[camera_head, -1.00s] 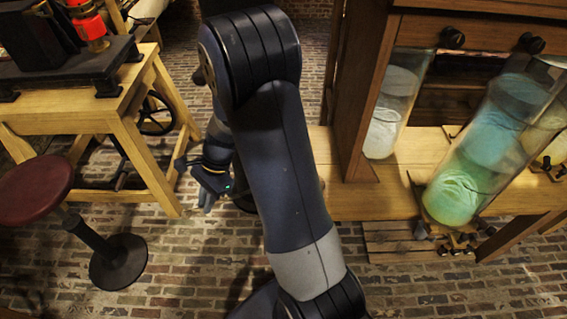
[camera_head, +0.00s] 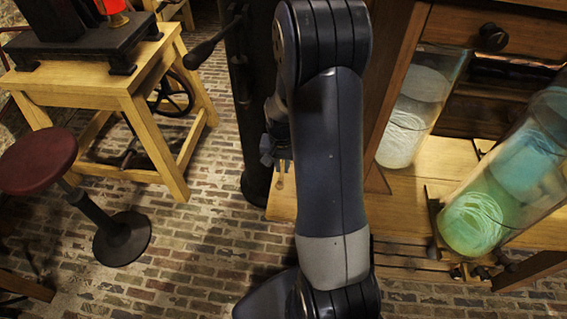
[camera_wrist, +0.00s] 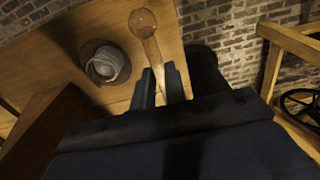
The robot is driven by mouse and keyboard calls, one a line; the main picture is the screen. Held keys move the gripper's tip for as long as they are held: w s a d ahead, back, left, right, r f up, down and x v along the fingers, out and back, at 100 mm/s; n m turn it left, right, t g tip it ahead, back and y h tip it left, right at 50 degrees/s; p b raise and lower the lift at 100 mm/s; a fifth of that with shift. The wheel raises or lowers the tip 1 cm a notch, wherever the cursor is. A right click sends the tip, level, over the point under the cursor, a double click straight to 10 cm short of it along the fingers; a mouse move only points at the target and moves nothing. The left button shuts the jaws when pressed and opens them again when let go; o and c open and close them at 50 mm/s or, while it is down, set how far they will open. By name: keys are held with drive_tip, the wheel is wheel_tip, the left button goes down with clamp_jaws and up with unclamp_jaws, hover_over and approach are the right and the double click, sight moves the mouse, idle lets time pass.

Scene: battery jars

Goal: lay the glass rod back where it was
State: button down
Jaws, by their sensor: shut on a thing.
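In the wrist view, the glass rod (camera_wrist: 151,45) is a clear amber-tinted shaft with a round knob at its far end. My gripper (camera_wrist: 161,84) is shut on its near part, and the knob points away from the jaws. Below the rod is a wooden bench top (camera_wrist: 70,25); I cannot tell how high above it the rod is. In the head view my gripper (camera_head: 280,178) is small, pointing down beside the left end of the bench, partly behind my arm. The rod cannot be made out there.
A grey-white round thing in a dark ring (camera_wrist: 105,65) sits on the bench. A dark post (camera_head: 250,100) stands just left of my gripper. A red stool (camera_head: 38,160) and wooden table (camera_head: 130,88) are further left.

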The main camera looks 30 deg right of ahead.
wheel_tip(320, 180, down, 9)
drive_tip(key=b, duration=0.6)
drive_tip(key=shift+f+b, duration=0.2)
drive_tip(key=shift+b, duration=0.15)
drive_tip(key=c, duration=1.4)
unclamp_jaws()
drive_tip(key=shift+o, duration=0.2)
wheel_tip(320, 180, up, 11)
drive_tip(key=shift+f+p, duration=0.1)
drive_tip(key=shift+p, duration=0.35)
